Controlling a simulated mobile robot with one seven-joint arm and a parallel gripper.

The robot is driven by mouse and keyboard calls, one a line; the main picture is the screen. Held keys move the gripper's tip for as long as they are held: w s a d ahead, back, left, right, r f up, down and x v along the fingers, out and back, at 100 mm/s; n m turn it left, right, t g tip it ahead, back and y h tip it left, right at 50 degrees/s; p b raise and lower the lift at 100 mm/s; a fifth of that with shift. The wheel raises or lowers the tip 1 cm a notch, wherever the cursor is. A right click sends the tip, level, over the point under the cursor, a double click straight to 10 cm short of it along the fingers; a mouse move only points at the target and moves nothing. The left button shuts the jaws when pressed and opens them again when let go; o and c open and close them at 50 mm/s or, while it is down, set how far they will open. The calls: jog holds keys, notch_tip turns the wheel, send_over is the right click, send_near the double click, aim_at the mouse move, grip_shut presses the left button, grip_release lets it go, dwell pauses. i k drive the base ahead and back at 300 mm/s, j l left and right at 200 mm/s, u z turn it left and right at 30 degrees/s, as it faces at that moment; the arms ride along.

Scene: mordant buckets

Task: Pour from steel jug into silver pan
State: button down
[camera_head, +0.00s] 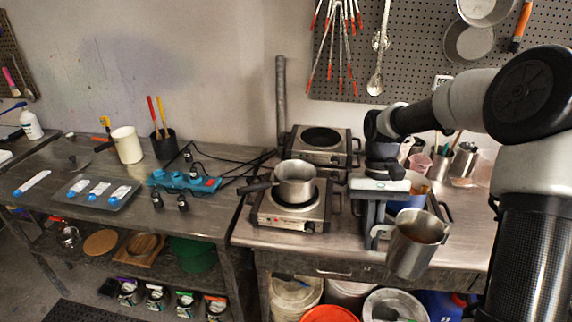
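The steel jug (413,252) hangs at the front right, over the front edge of the steel table and slightly tilted. Its open top shows a brownish inside; I cannot tell how full it is. My gripper (374,232) points down at the jug's left side and is shut on its handle. The silver pan (296,188) sits upright on the front hot plate (280,219), left of my gripper and apart from the jug. Its dark handle points left. The inside of the pan shows only in part.
A second hot plate (338,155) stands behind the pan. Cups and a blue container (408,201) stand behind the jug. The left table holds a white pitcher (127,146), a blue power strip (190,182) and a grey tray (75,189). Buckets (293,298) stand below.

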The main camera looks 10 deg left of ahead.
aim_at(295, 180)
jog(key=i+j, duration=0.1)
jog(key=j, duration=1.05)
jog(key=i+j, duration=0.15)
jog(key=j, duration=0.95)
jog(key=i+j, duration=0.1)
jog(key=i, duration=0.45)
